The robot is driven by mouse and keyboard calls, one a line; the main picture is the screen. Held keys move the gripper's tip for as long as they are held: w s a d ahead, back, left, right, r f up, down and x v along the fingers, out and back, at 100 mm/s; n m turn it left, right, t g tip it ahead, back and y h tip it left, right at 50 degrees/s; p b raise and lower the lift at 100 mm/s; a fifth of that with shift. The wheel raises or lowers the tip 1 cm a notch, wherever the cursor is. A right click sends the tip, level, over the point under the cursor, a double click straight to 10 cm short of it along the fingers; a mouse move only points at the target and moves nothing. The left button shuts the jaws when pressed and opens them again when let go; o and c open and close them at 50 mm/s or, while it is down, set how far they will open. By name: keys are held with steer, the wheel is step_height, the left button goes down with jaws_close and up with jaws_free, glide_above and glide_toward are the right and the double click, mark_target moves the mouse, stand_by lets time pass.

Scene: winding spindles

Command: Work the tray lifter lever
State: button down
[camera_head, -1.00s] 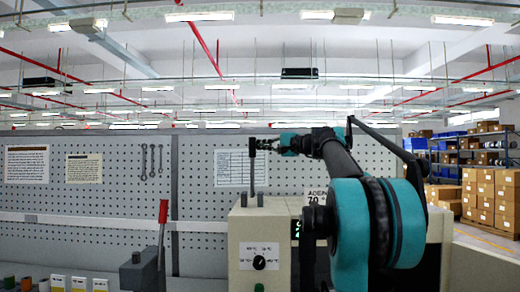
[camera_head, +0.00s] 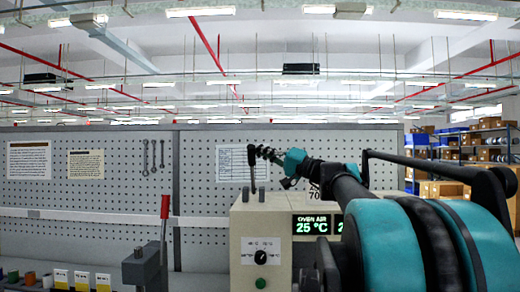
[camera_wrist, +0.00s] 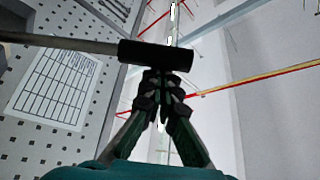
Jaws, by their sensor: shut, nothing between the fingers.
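A thin upright lever with a black grip (camera_head: 251,156) rises from the top of the beige machine. In the wrist view its pale rod (camera_wrist: 70,43) comes in from the left and its black grip (camera_wrist: 156,55) lies across my fingertips. My gripper (camera_head: 262,152) is at the upper end of this lever, just right of the grip in the head view. In the wrist view my gripper (camera_wrist: 160,78) has its fingers together with nothing between them. The grip hides the very tips, so I cannot tell whether they touch it.
The beige machine (camera_head: 243,236) carries a knob and a green temperature display (camera_head: 312,224). A red-handled lever (camera_head: 164,207) stands on a grey block at left. A pegboard (camera_head: 110,200) with papers and wrenches stands behind. Shelves with boxes (camera_head: 490,150) are far right.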

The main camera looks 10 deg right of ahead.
steer(key=shift+s+a+f, duration=0.1)
steer(key=shift+s+f, duration=0.15)
steer(key=shift+f, duration=0.1)
steer(key=shift+f, duration=0.1)
step_height(320, 180, up, 3)
steer(key=w+d, duration=0.2)
steer(key=w, duration=0.1)
steer(key=v, duration=0.9)
steer(key=shift+d+f, duration=0.3)
steer(key=shift+f, duration=0.1)
